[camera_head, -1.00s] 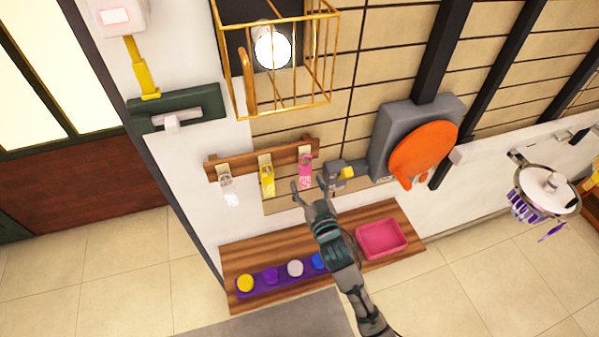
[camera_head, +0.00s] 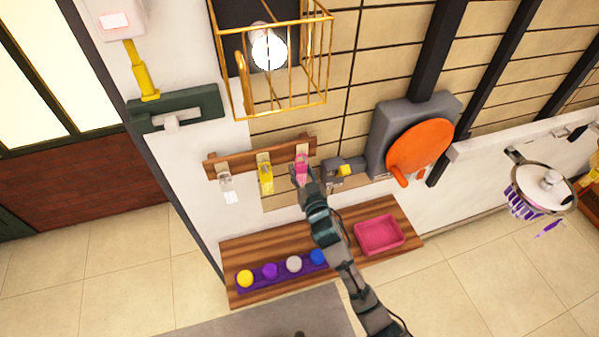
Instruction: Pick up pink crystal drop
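The pink crystal drop (camera_head: 302,167) hangs at the right end of a wooden rack on the wall. A yellow drop (camera_head: 266,179) hangs in the middle and a clear drop (camera_head: 228,186) at the left end. My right gripper (camera_head: 302,177) is at the pink drop, its fingers around or in front of the drop's lower part. The gripper hides that part, and I cannot tell whether the fingers touch it or are closed. My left gripper is not in view.
Below the rack is a wooden shelf (camera_head: 237,262) with a purple strip of colored round pieces (camera_head: 270,271) and a pink tray (camera_head: 379,234). A grey box with an orange disc (camera_head: 420,146) is to the right. A gold cage (camera_head: 281,112) is above.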

